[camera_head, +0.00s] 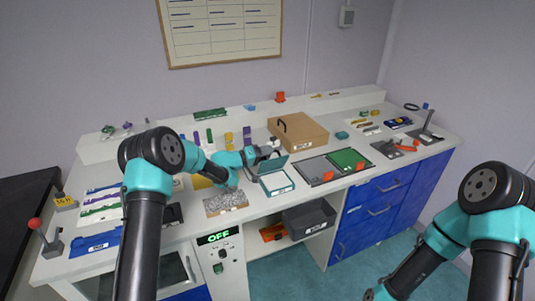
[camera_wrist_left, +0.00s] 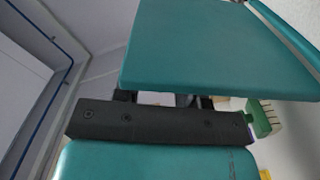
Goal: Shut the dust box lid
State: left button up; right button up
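The dust box appears to be the small white box with a teal rim (camera_head: 277,183) on the bench, right of the grey speckled mat. Its teal lid (camera_head: 271,166) stands raised along the box's back edge. My left gripper (camera_head: 266,151) is just behind and above the lid; it is too small to tell whether they touch. In the left wrist view a large teal panel (camera_wrist_left: 220,45), probably the lid, fills the top. A black bar (camera_wrist_left: 150,125) lies below it. Finger spacing is not clear.
A cardboard box (camera_head: 300,132) with a black handle stands behind and right. A green and grey tray (camera_head: 350,158) lies to the right of the dust box. The grey speckled mat (camera_head: 226,203) lies at left. A dark open bin (camera_head: 308,218) is below the bench top.

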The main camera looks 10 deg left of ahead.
pick_arm(q)
jog(key=v, duration=1.7)
jog(key=shift+w, duration=0.1)
